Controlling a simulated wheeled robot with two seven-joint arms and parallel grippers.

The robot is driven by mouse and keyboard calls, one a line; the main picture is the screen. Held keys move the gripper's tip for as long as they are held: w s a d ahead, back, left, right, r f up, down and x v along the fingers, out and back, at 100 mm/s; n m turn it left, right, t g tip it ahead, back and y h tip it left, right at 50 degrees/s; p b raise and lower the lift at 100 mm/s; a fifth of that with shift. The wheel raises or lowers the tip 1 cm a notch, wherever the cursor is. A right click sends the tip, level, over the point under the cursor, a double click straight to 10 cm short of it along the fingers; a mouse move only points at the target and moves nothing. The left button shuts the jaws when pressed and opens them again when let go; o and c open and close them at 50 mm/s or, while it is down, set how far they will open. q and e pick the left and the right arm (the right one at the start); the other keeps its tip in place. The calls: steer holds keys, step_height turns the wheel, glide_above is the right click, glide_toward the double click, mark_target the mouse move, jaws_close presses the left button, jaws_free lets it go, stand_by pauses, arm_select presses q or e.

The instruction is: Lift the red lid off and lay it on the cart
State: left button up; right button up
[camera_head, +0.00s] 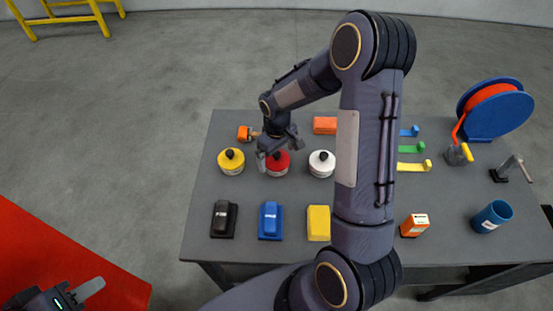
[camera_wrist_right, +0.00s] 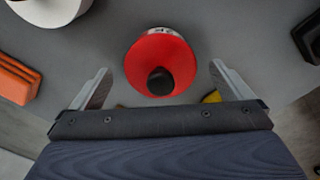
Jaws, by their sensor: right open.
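The red lid (camera_head: 283,165), a round disc with a black knob, sits on a can in the back row on the dark grey top (camera_head: 195,222) of the cart. In the right wrist view the red lid (camera_wrist_right: 150,50) lies between the fingers, apart from both. My right gripper (camera_head: 280,151) is open and empty above it, and hides part of it in the head view. My left gripper (camera_head: 72,297) is at the bottom left corner, away from the cart; only one finger shows clearly.
A yellow-lidded can (camera_head: 231,166) and a white-lidded can (camera_head: 321,169) flank the red one. Black (camera_head: 223,220), blue (camera_head: 270,221) and yellow (camera_head: 318,224) blocks stand in front. Bare grey top lies between the rows. My right arm hides part of the middle.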

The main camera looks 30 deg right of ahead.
steer(key=shift+f, duration=0.25)
steer(key=c, duration=1.1)
steer(key=shift+r, duration=0.1)
